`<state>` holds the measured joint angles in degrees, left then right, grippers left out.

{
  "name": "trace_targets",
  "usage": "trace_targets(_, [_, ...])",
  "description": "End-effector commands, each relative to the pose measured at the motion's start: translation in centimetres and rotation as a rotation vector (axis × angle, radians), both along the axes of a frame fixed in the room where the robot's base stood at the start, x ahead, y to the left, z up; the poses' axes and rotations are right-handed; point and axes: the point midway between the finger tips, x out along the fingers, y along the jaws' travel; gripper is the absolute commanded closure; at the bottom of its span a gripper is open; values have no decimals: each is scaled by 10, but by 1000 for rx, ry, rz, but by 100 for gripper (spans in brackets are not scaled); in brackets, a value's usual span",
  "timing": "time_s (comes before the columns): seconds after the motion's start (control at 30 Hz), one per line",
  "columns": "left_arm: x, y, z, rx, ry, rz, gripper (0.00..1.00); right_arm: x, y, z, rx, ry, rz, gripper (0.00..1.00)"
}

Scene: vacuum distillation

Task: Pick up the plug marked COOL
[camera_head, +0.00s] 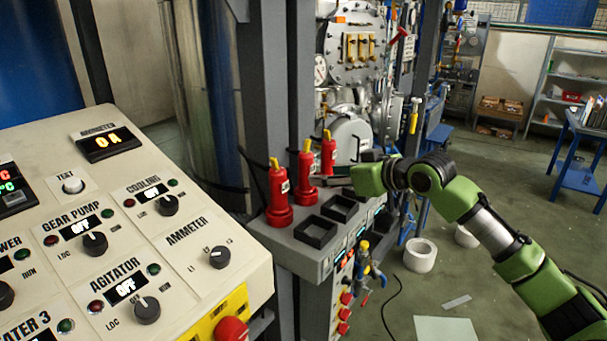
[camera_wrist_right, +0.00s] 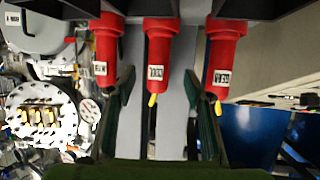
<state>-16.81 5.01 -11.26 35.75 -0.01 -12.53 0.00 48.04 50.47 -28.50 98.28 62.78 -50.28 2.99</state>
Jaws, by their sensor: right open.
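Three red plugs with yellow tips and white labels stand upright in a row on a grey ledge (camera_head: 300,238). The middle plug (camera_head: 305,178) also shows in the right wrist view (camera_wrist_right: 161,45), which is upside down; its label there seems to read COOL. The near plug (camera_head: 279,197) and the far plug (camera_head: 328,156) stand on either side of it. My right gripper (camera_head: 335,178) reaches in from the right, open. In the wrist view its two fingers (camera_wrist_right: 161,85) lie on either side of the middle plug, close to the outer plugs. I cannot tell whether they touch.
Empty square black sockets (camera_head: 316,231) line the ledge to the right of the plugs. A control panel (camera_head: 190,275) with knobs and displays fills the left foreground. A grey post (camera_head: 266,90) rises behind the plugs. Open floor lies to the right, with a white bucket (camera_head: 420,257).

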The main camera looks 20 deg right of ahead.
Motion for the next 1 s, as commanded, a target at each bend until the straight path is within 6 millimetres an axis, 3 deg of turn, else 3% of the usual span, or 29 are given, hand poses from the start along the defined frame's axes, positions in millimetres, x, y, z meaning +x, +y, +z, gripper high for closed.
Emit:
trace_targets(0.1, [-21, -6, 9, -6, 30, 1, 60, 20, 10, -5, 3, 0, 1, 53])
trace_targets(0.2, [-28, -11, 11, -11, 38, 0, 60, 31, 15, -12, 3, 0, 0, 53])
trace_targets(0.37, [-21, -12, 14, -12, 30, -1, 60, 39, 18, -16, 0, -1, 0, 53])
trace_targets(0.6, [2, -11, 38, -13, -3, -2, 60, 64, 29, -30, 1, 2, -1, 53])
trace_targets(0.8, [-1, -9, 41, -10, 0, -2, 60, 79, 35, -39, 0, 0, 0, 53])
trace_targets(1.0, [-6, -5, 39, -5, 8, -1, 60, 80, 35, -41, 0, -1, -1, 53])
